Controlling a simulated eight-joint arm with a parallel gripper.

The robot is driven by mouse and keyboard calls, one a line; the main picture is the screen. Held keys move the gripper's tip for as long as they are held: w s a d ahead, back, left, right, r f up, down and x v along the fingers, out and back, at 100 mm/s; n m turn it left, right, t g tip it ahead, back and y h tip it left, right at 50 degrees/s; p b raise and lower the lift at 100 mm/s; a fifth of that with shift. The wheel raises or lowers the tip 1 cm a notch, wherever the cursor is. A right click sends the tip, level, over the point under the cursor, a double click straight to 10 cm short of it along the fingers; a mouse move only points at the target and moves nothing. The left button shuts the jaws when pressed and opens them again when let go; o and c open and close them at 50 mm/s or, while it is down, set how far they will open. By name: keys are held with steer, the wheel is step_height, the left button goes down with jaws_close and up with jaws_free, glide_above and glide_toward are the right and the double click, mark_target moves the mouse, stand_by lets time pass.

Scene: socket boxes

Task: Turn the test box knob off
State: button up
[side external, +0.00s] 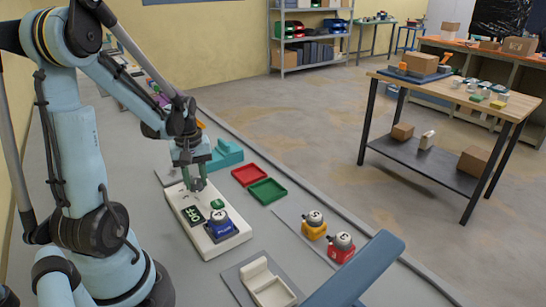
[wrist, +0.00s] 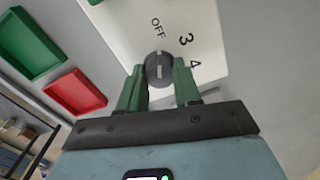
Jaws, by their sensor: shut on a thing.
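The test box (side external: 184,215) is a white, flat box lying on the grey bench in the side external view. It also fills the upper middle of the wrist view (wrist: 115,20). Its round dark grey knob (wrist: 160,68) has a light line across its face. Printed marks "OFF", "3" and "4" stand beside the knob. My gripper (wrist: 160,82) has green fingers, one on each side of the knob, shut on it. In the side external view my gripper (side external: 194,184) points down at the far end of the box and hides the knob there.
A blue socket block (side external: 221,228) sits on the near end of the test box. A red tray (side external: 249,175) and a green tray (side external: 267,191) lie to the right. Yellow (side external: 313,231) and red (side external: 341,255) blocks and a cream holder (side external: 270,289) are nearer the camera.

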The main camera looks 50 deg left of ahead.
mark_target(196, 181)
steer(key=o, duration=1.1)
steer(key=shift+c, duration=0.2)
steer(key=shift+r, duration=0.1)
step_height(196, 181, up, 12)
steer(key=w+d+f+m+t, duration=0.1)
steer(key=w+d+m+t, duration=0.2)
steer(key=d+m, duration=0.4)
steer(key=w+d+m+t, duration=0.2)
steer(key=d+m+t, duration=0.2)
steer(key=d+m, duration=0.4)
steer(key=d, duration=0.7)
steer(key=shift+w+d+f, duration=0.15)
steer(key=shift+w+f, duration=0.25)
